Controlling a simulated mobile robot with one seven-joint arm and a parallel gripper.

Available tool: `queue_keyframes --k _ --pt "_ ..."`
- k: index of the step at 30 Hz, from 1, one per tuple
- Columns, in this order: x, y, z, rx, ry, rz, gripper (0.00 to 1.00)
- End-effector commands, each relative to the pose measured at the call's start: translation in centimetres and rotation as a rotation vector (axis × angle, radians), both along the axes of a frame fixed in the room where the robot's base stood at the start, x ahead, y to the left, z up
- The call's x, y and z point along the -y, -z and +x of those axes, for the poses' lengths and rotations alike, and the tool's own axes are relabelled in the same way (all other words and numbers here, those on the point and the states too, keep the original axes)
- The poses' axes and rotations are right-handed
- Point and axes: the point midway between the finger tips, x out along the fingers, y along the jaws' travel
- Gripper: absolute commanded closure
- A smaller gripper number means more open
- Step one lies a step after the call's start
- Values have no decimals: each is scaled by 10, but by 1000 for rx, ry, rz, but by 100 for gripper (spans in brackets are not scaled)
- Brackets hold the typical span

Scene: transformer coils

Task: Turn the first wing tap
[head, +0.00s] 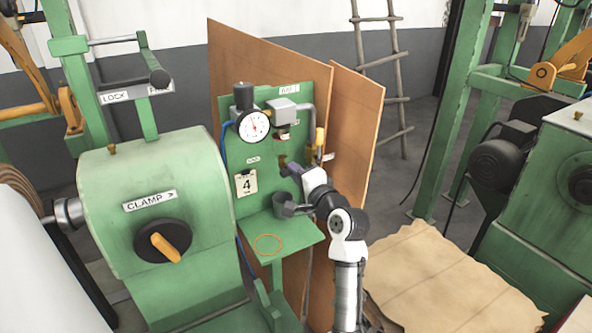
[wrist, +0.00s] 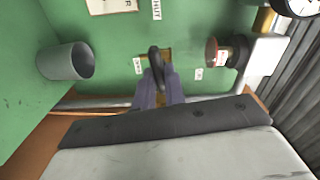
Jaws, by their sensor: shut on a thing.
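The wing tap (wrist: 155,56) is a dark, narrow handle on a brass-coloured mount, on the upright green panel (head: 316,110). In the wrist view, the two grey-purple fingers of my gripper (wrist: 158,88) are closed around its near end. The fingers hide part of the handle and mount. In the head view, my gripper (head: 291,170) reaches the panel from the right, below the gauge, and my arm partly covers this spot. The tap's exact angle is hard to read there.
A round gauge (head: 253,126) and a dark red-banded fitting (wrist: 219,52) sit near the tap. A grey cup (wrist: 66,62) stands close by. An orange ring (head: 267,244) lies on the green shelf (head: 300,236). A green clamp machine (head: 150,205) stands left.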

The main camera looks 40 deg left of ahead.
Motion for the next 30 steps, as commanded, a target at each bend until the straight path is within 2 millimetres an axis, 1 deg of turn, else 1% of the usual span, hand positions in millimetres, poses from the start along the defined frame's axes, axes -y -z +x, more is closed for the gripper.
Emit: queue_keyframes --k 6,12,27,28,30 --pt "0 1 0 -102 1 42 100" --pt "0 1 0 -150 1 61 100" --pt "0 2 1 -166 1 68 100" --pt "0 2 1 -166 1 68 86" --pt "0 2 1 -165 1 67 76"
